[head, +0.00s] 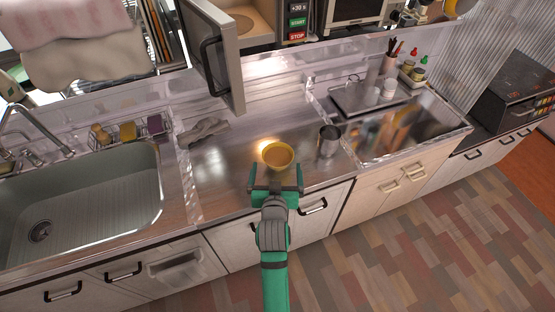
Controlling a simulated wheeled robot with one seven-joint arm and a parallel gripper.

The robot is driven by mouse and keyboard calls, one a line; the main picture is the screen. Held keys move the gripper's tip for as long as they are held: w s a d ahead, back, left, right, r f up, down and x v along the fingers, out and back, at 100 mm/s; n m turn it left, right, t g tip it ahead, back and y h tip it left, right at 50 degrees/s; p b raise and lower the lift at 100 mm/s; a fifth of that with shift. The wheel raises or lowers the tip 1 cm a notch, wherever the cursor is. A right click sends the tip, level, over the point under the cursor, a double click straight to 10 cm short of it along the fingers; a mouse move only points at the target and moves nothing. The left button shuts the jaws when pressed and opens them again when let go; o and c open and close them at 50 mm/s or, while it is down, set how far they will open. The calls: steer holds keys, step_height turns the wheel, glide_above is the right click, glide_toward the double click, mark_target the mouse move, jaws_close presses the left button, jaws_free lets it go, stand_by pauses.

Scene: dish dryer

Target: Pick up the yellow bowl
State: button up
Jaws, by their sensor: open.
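The yellow bowl (278,157) sits on the metal counter between the sink and the dish rack area. It looks upright with its open top facing up. My gripper (276,185) is open, with its fingers spread at the near side of the bowl. The fingers appear just in front of the bowl, with no finger visibly around its rim. I cannot tell the exact height of the gripper above the counter or whether it touches the bowl.
A metal cup (328,141) stands close to the right of the bowl. A grey cloth-like item (204,131) lies to the left. An open microwave door (222,60) hangs above the counter behind. The sink (90,205) is at the left.

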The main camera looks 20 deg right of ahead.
mark_target(278, 148)
steer(key=x, duration=0.8)
steer(key=shift+w+d, duration=0.1)
steer(key=c, duration=1.2)
steer(key=shift+r, duration=0.2)
